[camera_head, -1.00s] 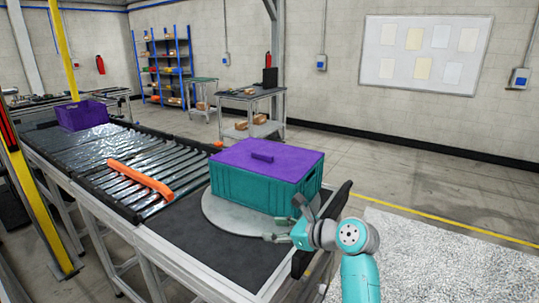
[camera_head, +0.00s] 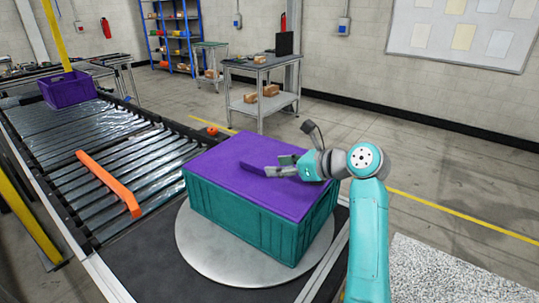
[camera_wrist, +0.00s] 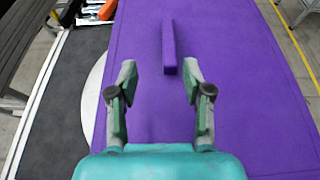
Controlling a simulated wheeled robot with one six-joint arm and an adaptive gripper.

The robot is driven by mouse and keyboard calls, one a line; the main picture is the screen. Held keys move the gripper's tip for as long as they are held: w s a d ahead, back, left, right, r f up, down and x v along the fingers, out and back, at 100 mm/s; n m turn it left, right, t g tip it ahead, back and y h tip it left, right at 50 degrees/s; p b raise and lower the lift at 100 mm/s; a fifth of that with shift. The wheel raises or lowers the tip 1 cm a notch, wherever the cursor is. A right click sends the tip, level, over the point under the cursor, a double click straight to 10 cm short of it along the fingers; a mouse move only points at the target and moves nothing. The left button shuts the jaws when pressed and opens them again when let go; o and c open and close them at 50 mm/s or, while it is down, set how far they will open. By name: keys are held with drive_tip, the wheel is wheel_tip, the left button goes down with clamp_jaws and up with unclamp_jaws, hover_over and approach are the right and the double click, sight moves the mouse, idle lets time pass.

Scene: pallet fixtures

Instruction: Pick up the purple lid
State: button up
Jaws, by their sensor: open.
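The purple lid (camera_head: 231,171) lies flat on top of a teal crate (camera_head: 226,217), which stands on a round grey plate (camera_head: 200,257). A raised purple bar handle (camera_head: 256,169) runs along the lid's middle; it also shows in the wrist view (camera_wrist: 168,45). My gripper (camera_head: 285,166) is over the lid, close to the handle. In the wrist view my gripper (camera_wrist: 159,75) has its two fingers spread wide, with the near end of the handle just ahead between them. Nothing is held. The head view partly hides the handle's near end behind the fingers.
A roller conveyor (camera_head: 60,146) runs off to the left, with an orange bar (camera_head: 109,184) lying across it and a purple bin (camera_head: 68,90) at its far end. A grey workbench (camera_head: 262,84) stands behind. Open floor lies to the right.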

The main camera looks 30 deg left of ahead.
sight(253, 163)
drive_tip(key=shift+w+a, duration=0.25)
drive_tip(key=x, duration=0.5)
drive_tip(key=shift+w, duration=0.1)
drive_tip(key=shift+w+x, duration=0.2)
drive_tip(key=shift+x, duration=1.2)
drive_tip(key=shift+w+x, duration=0.2)
drive_tip(key=shift+x, duration=1.15)
clamp_jaws()
drive_tip(key=shift+r, duration=0.1)
